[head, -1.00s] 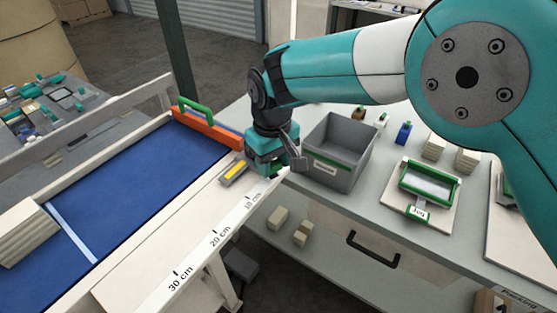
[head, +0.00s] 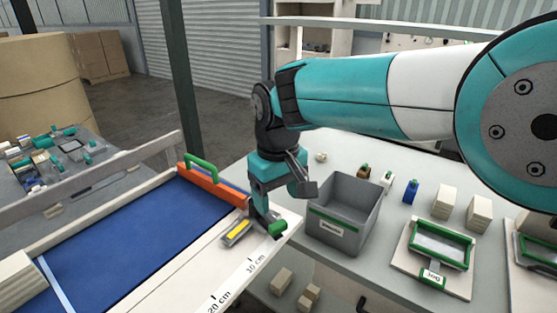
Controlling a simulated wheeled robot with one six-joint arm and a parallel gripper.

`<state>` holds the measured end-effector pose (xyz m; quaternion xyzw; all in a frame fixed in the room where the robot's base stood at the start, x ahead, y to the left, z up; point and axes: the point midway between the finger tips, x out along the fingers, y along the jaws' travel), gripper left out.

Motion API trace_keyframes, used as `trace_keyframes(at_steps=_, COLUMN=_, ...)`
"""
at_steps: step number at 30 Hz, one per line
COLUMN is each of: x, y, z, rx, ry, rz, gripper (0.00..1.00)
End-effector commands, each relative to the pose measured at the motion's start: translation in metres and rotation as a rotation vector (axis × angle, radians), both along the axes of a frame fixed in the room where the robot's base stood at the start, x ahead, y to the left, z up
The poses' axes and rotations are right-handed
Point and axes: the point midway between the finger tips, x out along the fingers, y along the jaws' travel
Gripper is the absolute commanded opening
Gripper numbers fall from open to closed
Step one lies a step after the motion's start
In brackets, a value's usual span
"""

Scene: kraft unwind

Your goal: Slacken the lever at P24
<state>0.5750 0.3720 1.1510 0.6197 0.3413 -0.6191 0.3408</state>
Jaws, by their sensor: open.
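My gripper (head: 263,208) is open and points down over the near white ledge, close to the right end of the blue bed. A small green part (head: 278,229) shows right beside its fingertips at the ledge's edge; it may be a lever knob, and I cannot tell whether the fingers touch it. A grey block with a yellow strip (head: 237,232) lies on the ledge just left of the fingers. An orange bar with a green handle (head: 202,165) stands across the bed's end. No P24 label is readable.
A grey bin (head: 343,213) stands on the bench just right of my gripper. Farther right are wooden blocks (head: 445,202) and a green-framed tray (head: 440,245). The blue bed (head: 130,240) is mostly clear. A large brown roll (head: 50,90) stands at the back left.

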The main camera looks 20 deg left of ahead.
Motion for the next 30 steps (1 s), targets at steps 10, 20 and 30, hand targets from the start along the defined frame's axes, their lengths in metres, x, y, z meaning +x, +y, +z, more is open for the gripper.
trace_keyframes(at_steps=10, x=0.000, y=0.000, z=0.080, rx=0.003, ry=-0.002, rz=0.001, gripper=0.68)
trace_keyframes(at_steps=20, x=0.000, y=0.000, z=0.103, rx=0.000, ry=0.000, rz=0.001, gripper=0.68)
trace_keyframes(at_steps=30, x=0.000, y=0.000, z=0.103, rx=0.000, ry=0.000, rz=0.001, gripper=0.68)
